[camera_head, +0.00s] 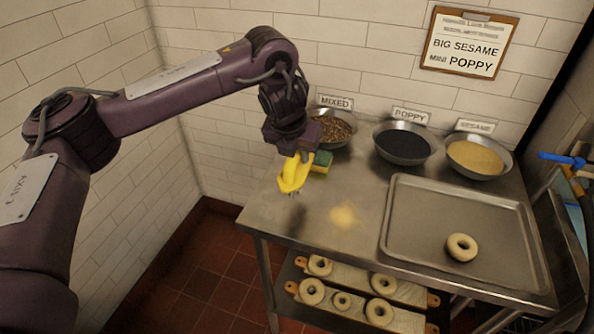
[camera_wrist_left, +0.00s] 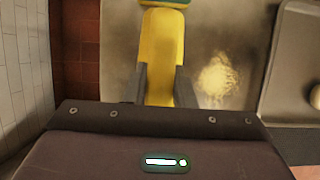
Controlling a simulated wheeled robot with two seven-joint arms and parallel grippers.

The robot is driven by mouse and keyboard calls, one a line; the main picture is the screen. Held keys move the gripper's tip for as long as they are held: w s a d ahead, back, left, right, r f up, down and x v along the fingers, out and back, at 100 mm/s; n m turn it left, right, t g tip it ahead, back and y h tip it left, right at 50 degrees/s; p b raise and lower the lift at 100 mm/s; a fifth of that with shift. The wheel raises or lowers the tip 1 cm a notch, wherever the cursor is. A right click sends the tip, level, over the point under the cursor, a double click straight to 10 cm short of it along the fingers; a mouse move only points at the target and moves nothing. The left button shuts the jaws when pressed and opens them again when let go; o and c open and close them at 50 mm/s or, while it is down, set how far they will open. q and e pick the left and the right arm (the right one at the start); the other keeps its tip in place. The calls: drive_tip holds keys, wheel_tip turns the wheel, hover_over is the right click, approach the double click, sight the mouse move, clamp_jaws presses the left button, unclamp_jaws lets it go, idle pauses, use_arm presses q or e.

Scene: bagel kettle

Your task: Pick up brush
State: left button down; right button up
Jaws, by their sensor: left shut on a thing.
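A yellow brush (camera_head: 291,174) is at the left part of the steel table, below the bowl of mixed topping. My left gripper (camera_head: 304,158) reaches down over it and is shut on its yellow body. In the left wrist view the yellow brush (camera_wrist_left: 161,60) lies between the two dark fingers of my left gripper (camera_wrist_left: 160,85). Part of the brush is hidden behind the gripper, and I cannot tell whether it touches the table. My right gripper is not in view.
A green and yellow sponge (camera_head: 321,162) sits beside the gripper. Bowls of mixed (camera_head: 335,127), poppy (camera_head: 402,143) and sesame (camera_head: 478,158) stand along the wall. A tray (camera_head: 420,215) with one bagel (camera_head: 461,247) is at right. A pale spill (camera_head: 344,216) lies on the table (camera_head: 330,245).

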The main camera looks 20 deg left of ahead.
use_arm(q)
wheel_tip(320, 180, up, 12)
drive_tip(key=p, duration=0.1)
drive_tip(key=shift+f+p, duration=0.15)
drive_tip(key=shift+p, duration=0.25)
